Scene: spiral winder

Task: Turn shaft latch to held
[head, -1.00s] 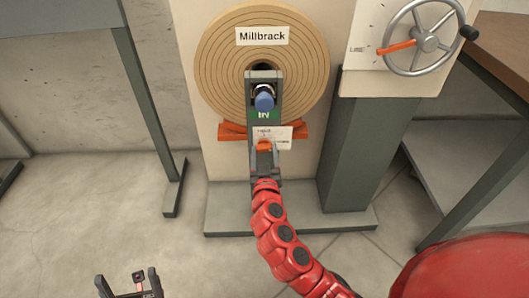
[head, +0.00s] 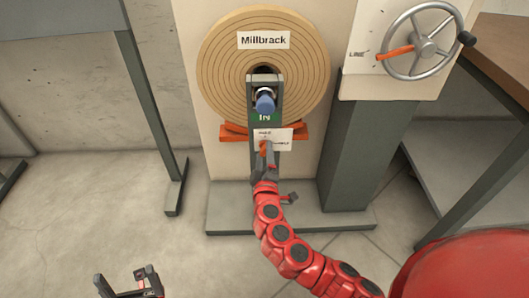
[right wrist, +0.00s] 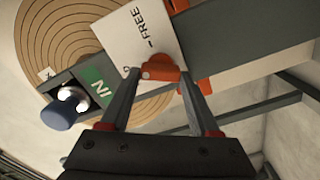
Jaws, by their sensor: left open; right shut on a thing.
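The orange shaft latch (head: 264,148) sits low on the grey upright bracket of the winder, in front of a white label (head: 284,134). In the right wrist view the latch (right wrist: 160,70) is between my right gripper's two fingers (right wrist: 161,78), and the label there (right wrist: 140,38) reads FREE. The rest of the label is partly hidden or too small to read. In the head view my right gripper (head: 266,162) is shut on the latch, which stands nearly upright. My left gripper (head: 126,278) is open and empty at the bottom left, far from the winder.
The tan spiral disc marked Millbrack (head: 215,70) is behind the blue-ended shaft (head: 264,101), above a green IN mark (head: 264,117). A handwheel (head: 425,45) with an orange pointer is at the upper right. A grey base plate (head: 335,218) lies below.

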